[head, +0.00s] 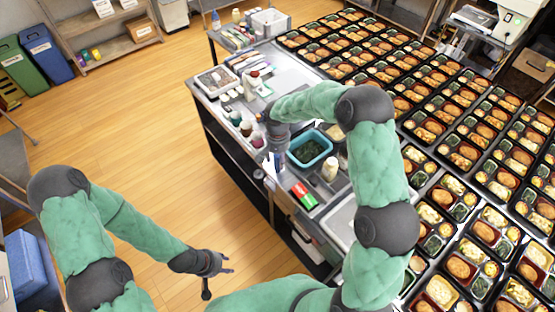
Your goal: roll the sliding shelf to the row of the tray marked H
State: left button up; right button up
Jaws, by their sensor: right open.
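Many black bento trays (465,155) stand in rows on the long table at the right. I cannot read any mark on them, so I cannot tell which is H. A grey-topped counter (290,80) with jars and tubs stands left of the trays; I cannot tell whether it is the sliding shelf. My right gripper (270,162) is open above the counter's left edge, next to a teal tub (310,148), and my wrist partly hides it. My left gripper (221,265) is over the wooden floor, apart from everything; its finger gap is unclear.
Green bin (22,70) and blue bin (46,52) stand at the far left, beside a wooden rack (108,45). A bottle (329,168) and a red and green packet (304,196) lie near my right arm on the counter. The wooden floor (140,120) left of the counter is clear.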

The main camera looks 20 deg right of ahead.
jog(key=shift+f, duration=0.9)
grip_shut()
jog(key=shift+s, duration=0.1)
